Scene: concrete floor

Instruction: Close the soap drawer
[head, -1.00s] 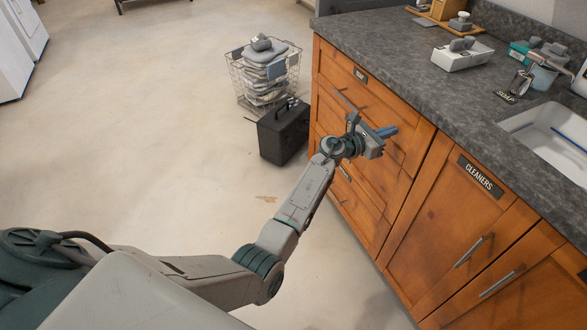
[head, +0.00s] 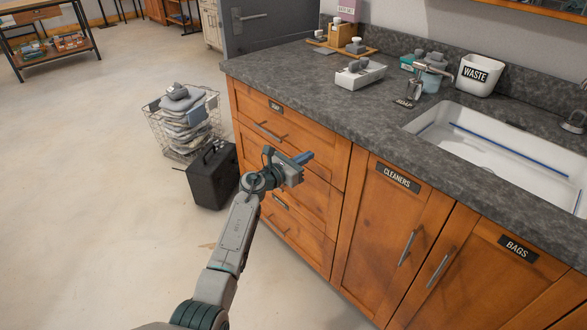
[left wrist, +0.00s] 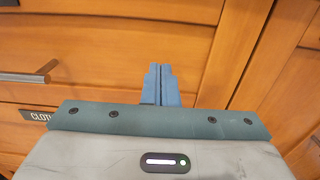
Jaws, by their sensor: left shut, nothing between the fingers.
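The top drawer (head: 310,148) of the wooden cabinet carries a small dark label (head: 276,106), too small to read for certain, and a bar handle (head: 270,132). Its front looks flush or nearly flush with the cabinet; a small gap cannot be ruled out. My left gripper (head: 304,158) is shut and empty, in front of the drawer stack near its right side. In the left wrist view its blue fingers (left wrist: 161,86) point at the wooden fronts; contact cannot be told. A bar handle (left wrist: 25,77) shows left of them. My right gripper is out of view.
A lower drawer label (left wrist: 35,115) starts with "CLOT". The cleaners door (head: 395,225) and bags door (head: 500,275) lie right. A black case (head: 212,178) and wire basket (head: 165,140) stand left on the floor. The grey countertop (head: 310,85) overhangs above.

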